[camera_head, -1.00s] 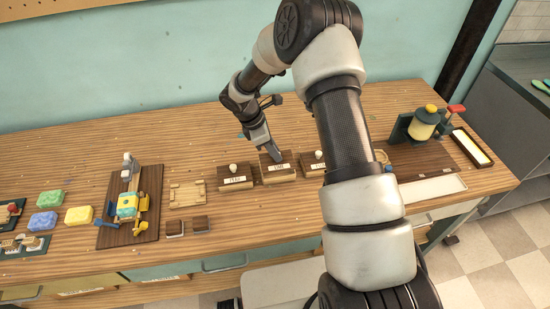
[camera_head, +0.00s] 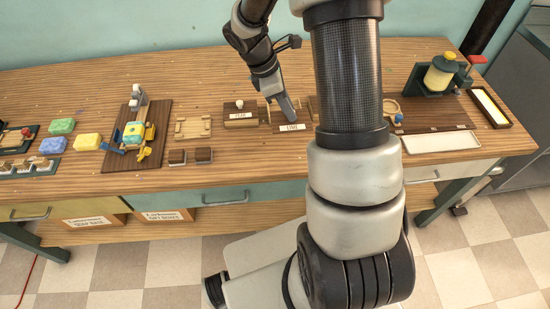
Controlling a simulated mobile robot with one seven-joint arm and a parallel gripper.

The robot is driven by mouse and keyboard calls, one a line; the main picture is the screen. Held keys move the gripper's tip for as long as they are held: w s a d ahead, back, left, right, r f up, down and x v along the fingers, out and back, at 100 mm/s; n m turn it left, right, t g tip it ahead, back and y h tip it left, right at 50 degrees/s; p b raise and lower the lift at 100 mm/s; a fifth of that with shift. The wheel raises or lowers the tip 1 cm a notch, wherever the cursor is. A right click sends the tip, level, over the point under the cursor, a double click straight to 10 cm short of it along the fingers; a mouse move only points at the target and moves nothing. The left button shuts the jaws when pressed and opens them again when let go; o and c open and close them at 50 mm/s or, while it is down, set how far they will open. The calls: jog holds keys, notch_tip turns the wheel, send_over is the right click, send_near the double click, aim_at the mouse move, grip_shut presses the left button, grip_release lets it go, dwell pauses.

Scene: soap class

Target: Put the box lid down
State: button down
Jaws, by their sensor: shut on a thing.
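My gripper (camera_head: 291,116) points down over the middle wooden box (camera_head: 291,128), which has a white label on its front. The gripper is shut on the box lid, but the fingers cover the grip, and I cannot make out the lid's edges. Whether the lid touches the box or hangs just above it cannot be told. A similar dark wooden box (camera_head: 240,121) with a white knob on its lid stands to the left. A third box is almost wholly hidden behind my arm on the right.
A brown board (camera_head: 118,160) bears a blue-and-yellow device. A yellow-topped press (camera_head: 438,78) and a white tray (camera_head: 440,142) are on the right. My arm hides part of the bench.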

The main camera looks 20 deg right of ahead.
jog(key=shift+s+f, duration=0.35)
jog(key=shift+s, duration=0.05)
notch_tip(320, 180, down, 10)
jog(key=shift+r+b, duration=0.2)
jog(key=shift+b, duration=0.4)
jog(key=shift+f, duration=0.2)
jog(key=c, duration=1.6)
grip_release()
jog(key=shift+c, duration=0.2)
